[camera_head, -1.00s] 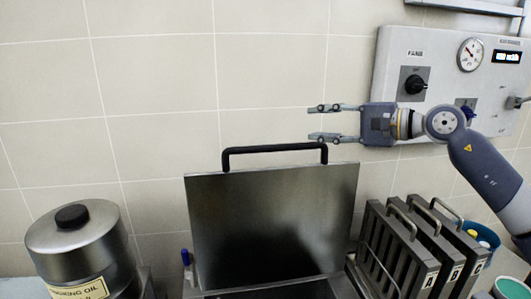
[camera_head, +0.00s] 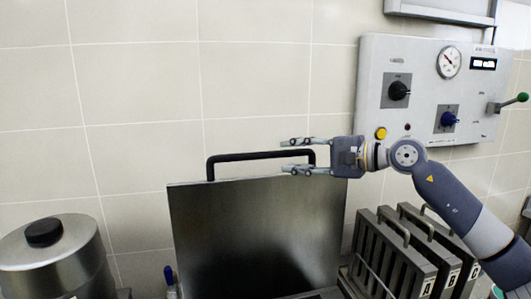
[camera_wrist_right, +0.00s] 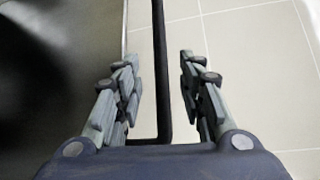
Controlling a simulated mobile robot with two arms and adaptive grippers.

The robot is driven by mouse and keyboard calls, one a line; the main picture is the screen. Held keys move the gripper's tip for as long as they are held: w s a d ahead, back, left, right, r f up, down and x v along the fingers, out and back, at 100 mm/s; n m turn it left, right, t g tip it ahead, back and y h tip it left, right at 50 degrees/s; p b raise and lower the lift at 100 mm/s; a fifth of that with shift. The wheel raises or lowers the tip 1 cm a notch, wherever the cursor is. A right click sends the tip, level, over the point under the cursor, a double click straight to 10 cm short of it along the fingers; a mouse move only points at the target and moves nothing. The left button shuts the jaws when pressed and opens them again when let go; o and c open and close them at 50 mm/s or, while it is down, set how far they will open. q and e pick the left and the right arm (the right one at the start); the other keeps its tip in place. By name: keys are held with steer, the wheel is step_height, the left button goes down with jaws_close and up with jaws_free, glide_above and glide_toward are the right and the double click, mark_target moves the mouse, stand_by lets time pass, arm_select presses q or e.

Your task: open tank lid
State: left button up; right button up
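The tank lid (camera_head: 255,235) is a dark metal plate standing raised, close to upright, in front of the tiled wall. A black bar handle (camera_head: 255,156) runs along its top edge. My right gripper (camera_head: 289,156) is at the handle's right end, its fingers pointing left. In the right wrist view the handle (camera_wrist_right: 160,70) passes between the two fingers, with gaps on both sides. The gripper (camera_wrist_right: 160,85) is open and does not grip it. The tank opening below the lid is mostly out of frame. My left gripper is not in view.
A control panel (camera_head: 430,75) with knobs and a gauge hangs on the wall at right. Several lettered grey baskets (camera_head: 415,255) stand right of the lid. A metal oil canister (camera_head: 50,260) stands at left, with a blue pen-like item (camera_head: 169,275) between it and the lid.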

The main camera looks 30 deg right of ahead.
mark_target(270, 154)
steer(key=p+x, duration=0.4)
steer(key=x, duration=0.4)
steer(key=shift+r, duration=0.1)
steer(key=shift+w+a, duration=0.15)
steer(key=shift+w, duration=0.15)
steer(key=shift+c, duration=0.5)
steer(key=shift+f, duration=0.2)
jaws_close()
